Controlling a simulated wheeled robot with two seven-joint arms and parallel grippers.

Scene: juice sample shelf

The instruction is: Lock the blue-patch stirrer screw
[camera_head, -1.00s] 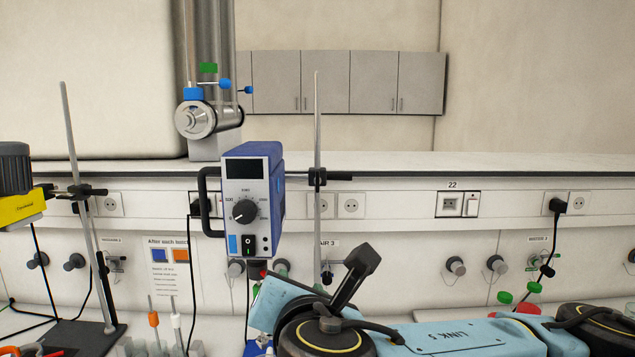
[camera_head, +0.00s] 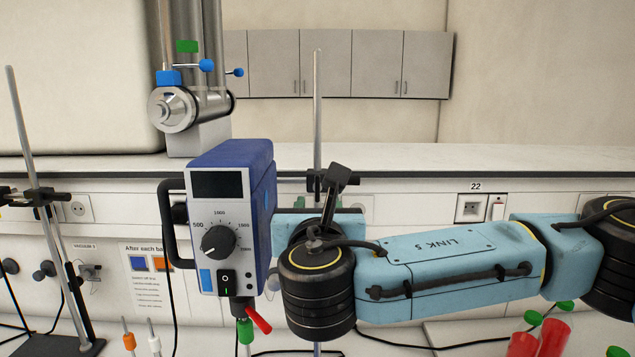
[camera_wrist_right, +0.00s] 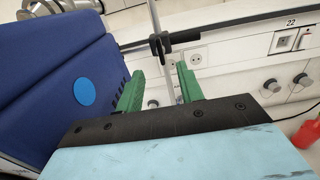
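The blue stirrer (camera_head: 232,215) hangs on an upright metal rod (camera_head: 317,110), with a dial and a small blue patch on its front. Its blue side with a round blue patch (camera_wrist_right: 84,92) fills the left of the right wrist view. A black clamp with a screw knob (camera_wrist_right: 172,42) sits on the rod behind the stirrer. My right gripper (camera_wrist_right: 160,68) has its two green fingers apart and empty, beside the stirrer and short of the clamp. In the head view my right arm and the stirrer mostly hide that gripper. My left gripper is not in view.
A second stand (camera_head: 40,190) with its own clamp is at the far left. Red containers with green caps (camera_head: 540,335) stand at the lower right. A bench ledge (camera_head: 500,158) and wall sockets (camera_head: 470,208) lie behind. A notice (camera_head: 150,275) hangs left of the stirrer.

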